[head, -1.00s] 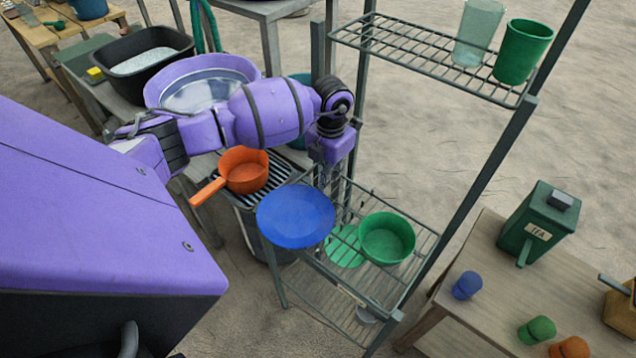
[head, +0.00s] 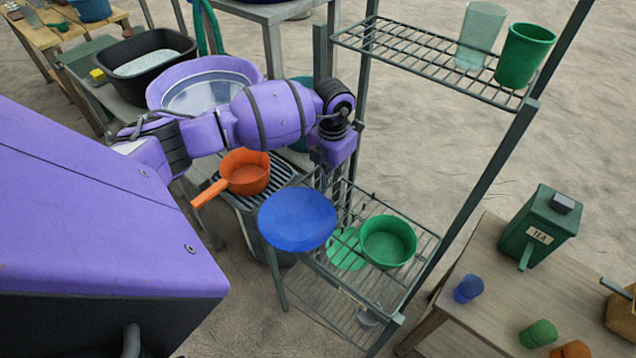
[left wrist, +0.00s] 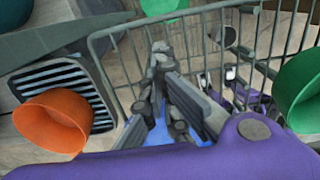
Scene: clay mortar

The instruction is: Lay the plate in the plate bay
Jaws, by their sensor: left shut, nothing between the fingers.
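The blue plate (head: 297,221) is at the left front edge of the lower wire shelf of the rack (head: 405,283) in the head view. It looks tilted and juts past the shelf's side; I cannot tell what bears it. My left gripper (head: 327,184) points down just behind the plate's far right rim and is shut, with nothing held. In the left wrist view the closed fingers (left wrist: 160,68) are over the wire rack, and blue parts of the plate (left wrist: 160,132) show behind them. No plate bay is clearly marked off. My right gripper is not in view.
A green bowl (head: 388,241) and a flat green disc (head: 346,249) sit on the shelf right of the plate. An orange pan (head: 245,172) stands on a slatted drainer to the left. Green cups (head: 523,55) stand on the upper shelf. A rack post rises near my left wrist.

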